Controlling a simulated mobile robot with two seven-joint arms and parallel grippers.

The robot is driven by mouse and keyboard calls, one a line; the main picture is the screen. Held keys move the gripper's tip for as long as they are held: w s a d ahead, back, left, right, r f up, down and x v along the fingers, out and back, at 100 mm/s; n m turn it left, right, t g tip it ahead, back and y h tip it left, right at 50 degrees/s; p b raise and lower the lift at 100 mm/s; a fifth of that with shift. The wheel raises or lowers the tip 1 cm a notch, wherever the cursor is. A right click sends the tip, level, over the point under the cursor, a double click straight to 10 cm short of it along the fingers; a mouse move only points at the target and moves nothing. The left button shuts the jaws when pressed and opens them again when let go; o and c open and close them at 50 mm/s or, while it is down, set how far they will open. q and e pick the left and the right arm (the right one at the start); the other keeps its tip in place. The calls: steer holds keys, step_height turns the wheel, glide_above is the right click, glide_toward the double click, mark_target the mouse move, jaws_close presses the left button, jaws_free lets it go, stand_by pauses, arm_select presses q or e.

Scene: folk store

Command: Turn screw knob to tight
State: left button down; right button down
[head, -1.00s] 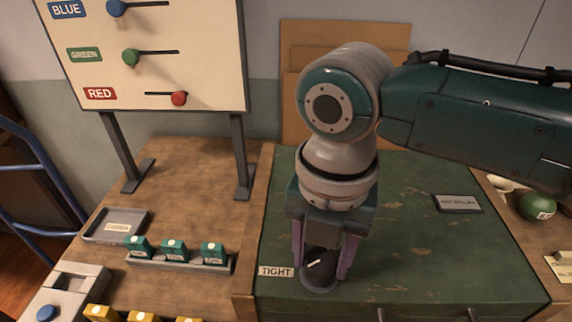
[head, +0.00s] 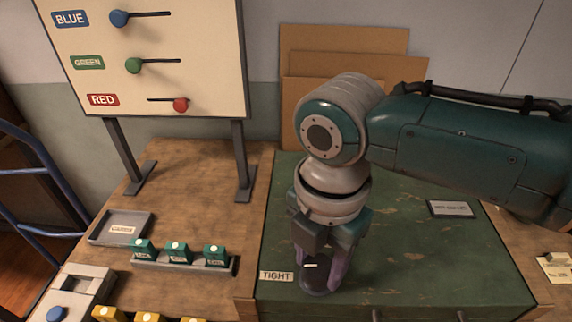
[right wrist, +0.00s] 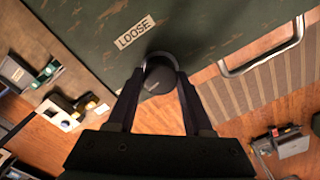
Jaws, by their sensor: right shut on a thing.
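The dark round screw knob (head: 314,281) stands on the green chest top near its front left edge. Its white mark lies nearly level in the head view. My right gripper (head: 320,276) points down and is shut on the knob, with one finger on each side. In the right wrist view the knob (right wrist: 158,77) sits between the fingertips (right wrist: 158,80), and the LOOSE label (right wrist: 134,33) is beside it. My left gripper is not in view.
The green chest top (head: 400,240) is mostly clear, with a small plaque (head: 451,209) at right. Left on the wooden table are a rack of green blocks (head: 185,264), a grey tray (head: 107,238) and a slider board (head: 200,60). Cardboard sheets (head: 345,45) lean behind.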

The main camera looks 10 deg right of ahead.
mark_target(319, 265)
steer(key=shift+m, duration=0.6)
steer(key=shift+c, duration=1.5)
jaws_free()
steer(key=shift+r, duration=0.15)
steer(key=shift+r+p, duration=0.3)
steer(key=shift+r, duration=0.05)
step_height(319, 265, up, 9)
